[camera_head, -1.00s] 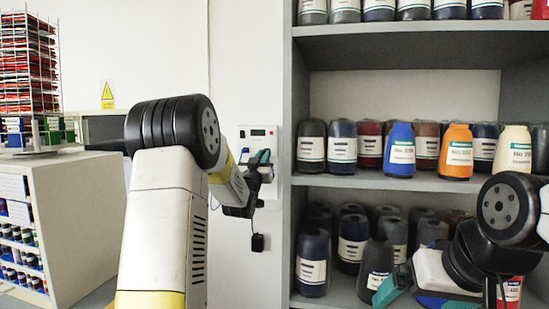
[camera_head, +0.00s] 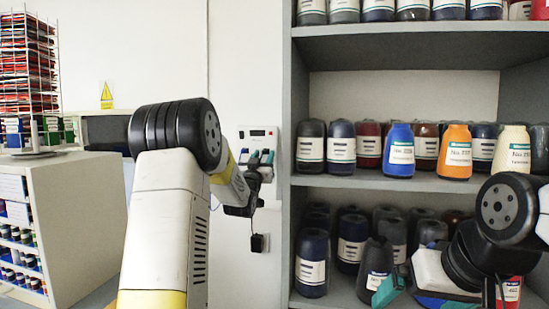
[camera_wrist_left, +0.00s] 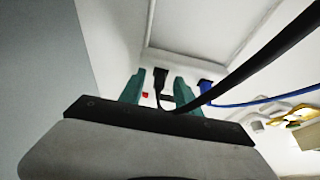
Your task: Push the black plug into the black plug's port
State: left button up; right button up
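My left gripper (camera_head: 260,158) is at the white wall panel (camera_head: 243,132), its teal fingers spread apart. In the left wrist view the open fingers (camera_wrist_left: 160,84) stand on either side of the black plug (camera_wrist_left: 161,74), with a gap on each side. The plug is at the panel face, its cable running back toward the gripper. Its port is hidden behind it, and I cannot tell how deep it sits. My right gripper (camera_head: 415,294) is low in front of the shelf, its teal fingers apart and empty.
A blue plug with a blue cable (camera_wrist_left: 250,104) is right of the black plug. A thick black cable (camera_wrist_left: 262,55) crosses close to the wrist camera. A black block (camera_head: 259,243) is on the wall below. The shelf unit (camera_head: 400,183) with bottles stands right of the panel.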

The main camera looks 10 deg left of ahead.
pick_arm(q)
jog(key=v, duration=0.7)
jog(key=shift+s+f, duration=0.2)
jog(key=shift+s, duration=0.15)
jog(key=shift+r, duration=0.1)
jog(key=s+d+f+g, duration=0.2)
jog(key=s+f+g, duration=0.2)
jog(key=s, duration=0.8)
jog(key=s+d+f+g+h, duration=0.1)
jog(key=s+d+f+g, duration=0.2)
jog(key=s, duration=1)
jog(key=s+d+f+g, duration=0.3)
jog(key=s+f+g, duration=0.3)
jog(key=s+g, duration=0.3)
jog(key=s, duration=0.4)
jog(key=shift+f, duration=0.35)
